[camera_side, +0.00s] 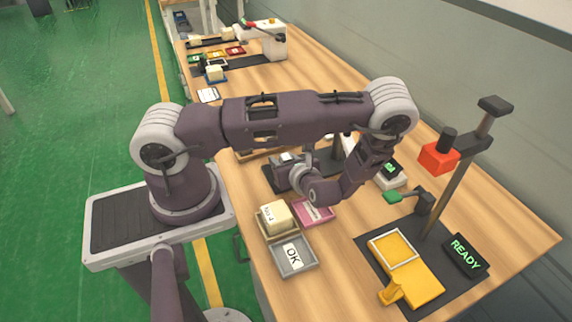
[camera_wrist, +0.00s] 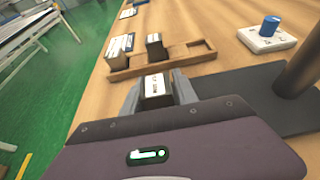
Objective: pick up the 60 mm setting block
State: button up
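In the wrist view, a dark block with a white label (camera_wrist: 157,86) sits between the two grey fingers of my gripper (camera_wrist: 158,92). The fingers appear to touch it on both sides. Its label is too small to read, so I cannot confirm the 60 mm marking. A wooden rack (camera_wrist: 122,72) lies just beyond the fingertips. In the side view my gripper (camera_side: 283,168) is low over the table, with the fingertips hard to make out.
In the side view, a grey OK tray (camera_side: 312,262), a tray with a cream block (camera_side: 275,216) and a pink tray (camera_side: 322,215) lie nearby. A yellow fixture (camera_side: 420,284), a stand's post (camera_side: 456,185) and a READY display (camera_side: 465,256) are at the right.

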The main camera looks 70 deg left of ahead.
grip_shut()
dwell(1.1)
